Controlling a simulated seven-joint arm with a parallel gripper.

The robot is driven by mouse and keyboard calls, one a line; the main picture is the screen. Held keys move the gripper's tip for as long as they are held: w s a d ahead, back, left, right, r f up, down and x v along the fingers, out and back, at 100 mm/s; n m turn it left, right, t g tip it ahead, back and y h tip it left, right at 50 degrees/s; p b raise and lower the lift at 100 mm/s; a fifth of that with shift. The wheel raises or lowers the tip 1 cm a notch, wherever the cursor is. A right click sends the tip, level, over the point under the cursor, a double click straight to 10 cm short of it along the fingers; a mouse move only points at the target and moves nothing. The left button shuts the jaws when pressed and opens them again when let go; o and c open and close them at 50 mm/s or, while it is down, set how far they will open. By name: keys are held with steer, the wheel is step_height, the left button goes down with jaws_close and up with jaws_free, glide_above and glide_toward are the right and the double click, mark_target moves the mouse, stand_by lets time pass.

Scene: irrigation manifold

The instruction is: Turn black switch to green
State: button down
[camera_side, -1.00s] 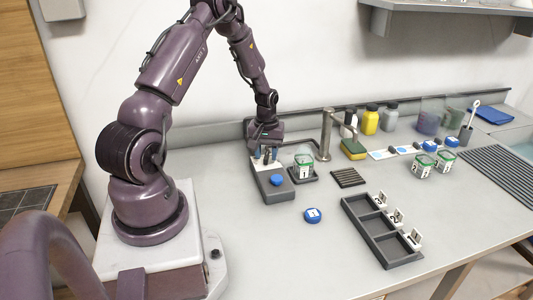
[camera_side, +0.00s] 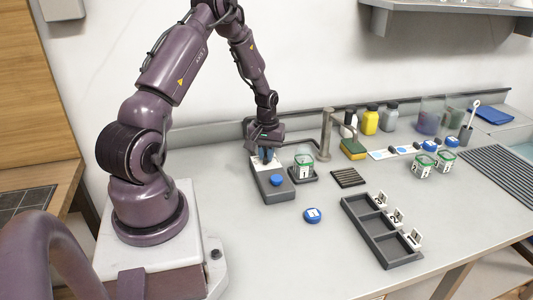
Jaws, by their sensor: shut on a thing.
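My gripper (camera_side: 266,156) points down over the back end of a grey box (camera_side: 273,186) on the bench. The box has a white panel at its back and a blue round button (camera_side: 276,180) on its front part. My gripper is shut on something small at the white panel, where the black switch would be. The fingers hide the switch, so its position and any green mark cannot be made out.
A labelled jar (camera_side: 303,165) stands on a dark pad just right of the box. A tap (camera_side: 326,135) rises behind it. A blue lid (camera_side: 313,215) and a dark compartment tray (camera_side: 381,232) lie in front. The bench front is clear.

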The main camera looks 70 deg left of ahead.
steer(key=m, duration=0.5)
steer(key=shift+d+m, duration=0.1)
steer(key=shift+m, duration=1.8)
steer(key=c, duration=1.2)
jaws_free()
steer(key=shift+o, duration=0.2)
steer(key=shift+r, duration=0.1)
step_height(320, 180, up, 13)
